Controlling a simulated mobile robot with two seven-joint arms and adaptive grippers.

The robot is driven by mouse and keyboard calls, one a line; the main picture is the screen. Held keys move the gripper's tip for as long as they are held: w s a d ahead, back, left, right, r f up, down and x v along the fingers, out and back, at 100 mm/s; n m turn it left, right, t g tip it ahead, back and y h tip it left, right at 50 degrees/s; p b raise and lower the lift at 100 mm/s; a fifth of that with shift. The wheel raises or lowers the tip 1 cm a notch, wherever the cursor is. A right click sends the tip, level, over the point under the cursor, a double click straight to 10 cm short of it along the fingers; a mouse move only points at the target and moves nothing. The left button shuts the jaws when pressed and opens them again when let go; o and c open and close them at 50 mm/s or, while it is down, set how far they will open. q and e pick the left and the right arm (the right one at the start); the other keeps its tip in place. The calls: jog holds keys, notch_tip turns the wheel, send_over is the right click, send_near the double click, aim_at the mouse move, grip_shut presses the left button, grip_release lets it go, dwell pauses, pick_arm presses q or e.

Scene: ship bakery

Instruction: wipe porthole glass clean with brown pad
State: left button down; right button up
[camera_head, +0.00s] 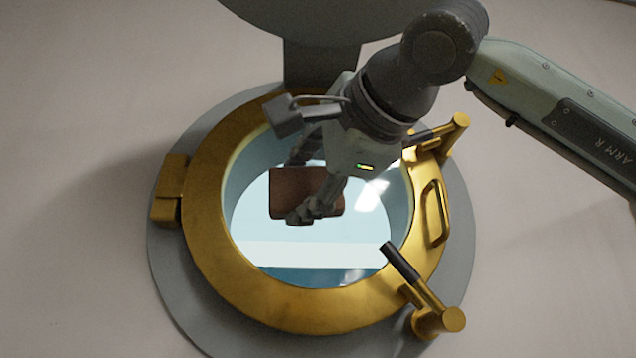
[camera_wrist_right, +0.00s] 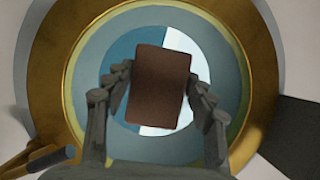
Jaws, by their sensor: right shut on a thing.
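The brown pad (camera_head: 290,192) is held in my right gripper (camera_head: 312,190), in front of the porthole glass (camera_head: 310,254). In the right wrist view the pad (camera_wrist_right: 160,86) sits between the two fingers of the right gripper (camera_wrist_right: 158,92), slightly tilted, and covers the middle of the glass (camera_wrist_right: 124,50). I cannot tell whether the pad touches the glass. The glass shows blue with a pale band and bright glints. The pad and gripper hide part of its upper area. My left gripper is not in view.
A brass ring (camera_head: 208,240) frames the glass on a grey round plate (camera_head: 163,262). Two brass clamps with dark handles, an upper one (camera_head: 458,128) and a lower one (camera_head: 436,318), and a brass handle (camera_head: 434,212) stick out on the right. A grey disc cover (camera_head: 300,15) is above.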

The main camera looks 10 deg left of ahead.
aim_at(269, 168)
jog(key=shift+s+a, duration=0.25)
jog(key=shift+a, duration=0.7)
jog(key=shift+s+a, duration=0.25)
jog(key=shift+a, duration=0.65)
jog(key=shift+r+p, duration=1.05)
jog(key=shift+r, duration=0.35)
jog(key=shift+w+d+f+b, duration=0.1)
jog(key=shift+w+d+b, duration=0.1)
jog(key=shift+d, duration=0.3)
jog(key=shift+w+d+b, duration=0.15)
jog(key=shift+d, duration=0.35)
jog(key=shift+w+d, duration=0.25)
jog(key=shift+d, duration=0.65)
jog(key=shift+w+d, duration=0.25)
jog(key=shift+d, duration=0.65)
jog(key=shift+w+d, duration=0.75)
jog(key=shift+d, duration=1.95)
jog(key=shift+s+a+b, duration=0.1)
jog(key=shift+s+a, duration=0.4)
jog(key=shift+a, duration=1.35)
jog(key=shift+s+a+b, duration=0.1)
jog(key=shift+s+a, duration=0.45)
jog(key=shift+a, duration=1.25)
jog(key=shift+s+a+b, duration=0.1)
jog(key=shift+s+a, duration=0.4)
jog(key=shift+a, duration=1.35)
jog(key=shift+s, duration=0.15)
